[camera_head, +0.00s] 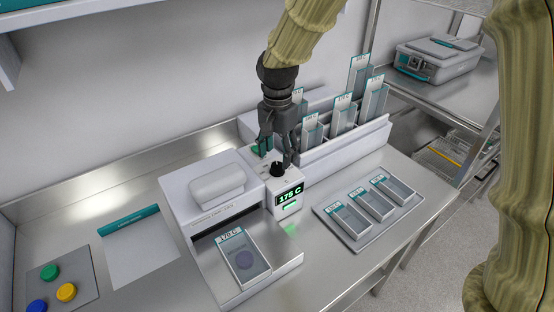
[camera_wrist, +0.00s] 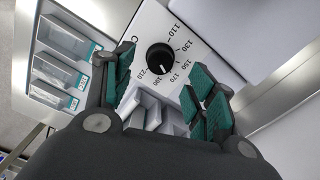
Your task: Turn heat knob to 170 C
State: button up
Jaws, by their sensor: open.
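The black heat knob (camera_head: 278,169) sits on top of the white control box. In the wrist view the knob (camera_wrist: 160,57) is ringed by printed numbers from 110 to 210. My gripper (camera_head: 277,153) hangs just above and behind the knob. In the wrist view my gripper (camera_wrist: 163,92) has its teal-padded fingers apart, with nothing between them and the knob beyond the tips.
A sample tray labelled 170 C (camera_head: 246,257) lies in front of the white machine (camera_head: 190,215). A rack (camera_head: 335,148) of tall labelled holders stands close behind the arm. A tray (camera_head: 357,240) with three small boxes is at right. Coloured buttons (camera_head: 66,292) are at far left.

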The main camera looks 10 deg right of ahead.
aim_at(278, 165)
jog(key=shift+s+f+p, duration=0.1)
jog(key=shift+f+p, duration=0.25)
jog(key=shift+f, duration=1.6)
jog(key=c, duration=1.1)
